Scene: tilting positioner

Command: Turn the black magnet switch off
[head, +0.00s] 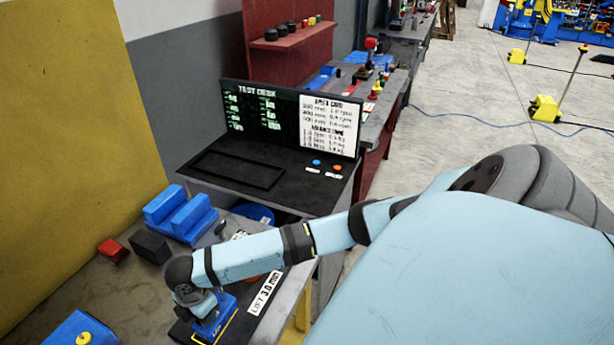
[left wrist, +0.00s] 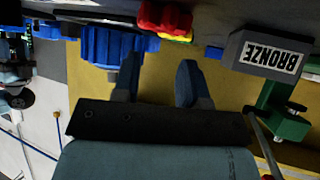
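An arm of mine comes in from the right in the head view and reaches over the bench; I take it as my right arm. Its gripper (head: 207,311) is low over a blue block with a black, yellow-edged base (head: 228,318); its fingers are not clear. A small black block (head: 150,247) lies on the bench to the left of it, apart from the arm. I cannot tell which black part is the magnet switch. In the left wrist view my left gripper (left wrist: 158,78) has its two fingers apart with nothing between them.
A red block (head: 112,250) and blue blocks (head: 180,214) lie near the black block. A black test desk (head: 240,178) with a screen stands behind. The left wrist view looks upside down and shows a grey BRONZE block (left wrist: 268,55) and a green clamp (left wrist: 284,118).

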